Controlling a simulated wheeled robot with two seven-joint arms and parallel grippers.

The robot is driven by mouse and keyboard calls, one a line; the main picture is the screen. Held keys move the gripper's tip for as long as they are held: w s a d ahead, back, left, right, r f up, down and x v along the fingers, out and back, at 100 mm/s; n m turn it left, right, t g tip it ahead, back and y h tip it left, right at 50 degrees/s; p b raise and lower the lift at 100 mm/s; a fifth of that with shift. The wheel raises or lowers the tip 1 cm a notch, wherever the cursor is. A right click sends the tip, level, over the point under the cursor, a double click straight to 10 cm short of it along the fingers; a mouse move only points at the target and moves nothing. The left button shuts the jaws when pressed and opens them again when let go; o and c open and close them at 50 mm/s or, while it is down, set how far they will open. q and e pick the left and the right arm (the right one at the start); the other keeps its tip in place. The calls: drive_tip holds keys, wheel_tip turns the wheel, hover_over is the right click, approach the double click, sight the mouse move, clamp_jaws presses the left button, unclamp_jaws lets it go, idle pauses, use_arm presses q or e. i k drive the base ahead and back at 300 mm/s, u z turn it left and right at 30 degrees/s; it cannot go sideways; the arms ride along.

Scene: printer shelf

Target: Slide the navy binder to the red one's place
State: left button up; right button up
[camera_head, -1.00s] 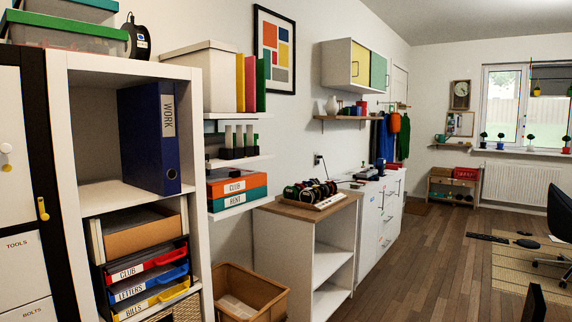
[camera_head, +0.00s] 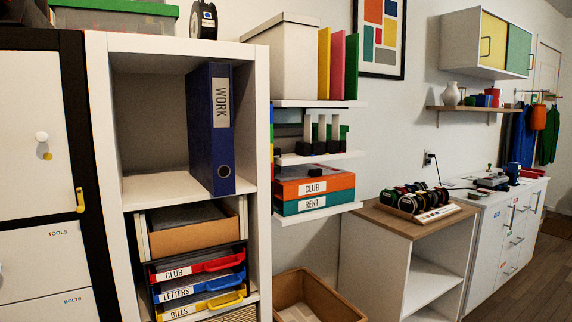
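The navy binder (camera_head: 211,130), labelled WORK, stands upright at the right side of the upper compartment of the white shelf unit (camera_head: 97,110). The rest of that compartment, to its left, is empty. I see no red binder standing in this compartment. Neither of my grippers shows in the head view.
Below the binder are an open brown box (camera_head: 193,237) and red CLUB, blue LETTERS and yellow BILLS trays (camera_head: 198,290). A black-edged cabinet (camera_head: 40,150) stands at left. A brown bin (camera_head: 308,295) sits on the floor at right.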

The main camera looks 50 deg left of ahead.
sight(209, 89)
drive_tip(key=u, duration=0.65)
drive_tip(key=i, duration=0.95)
drive_tip(key=u, duration=1.05)
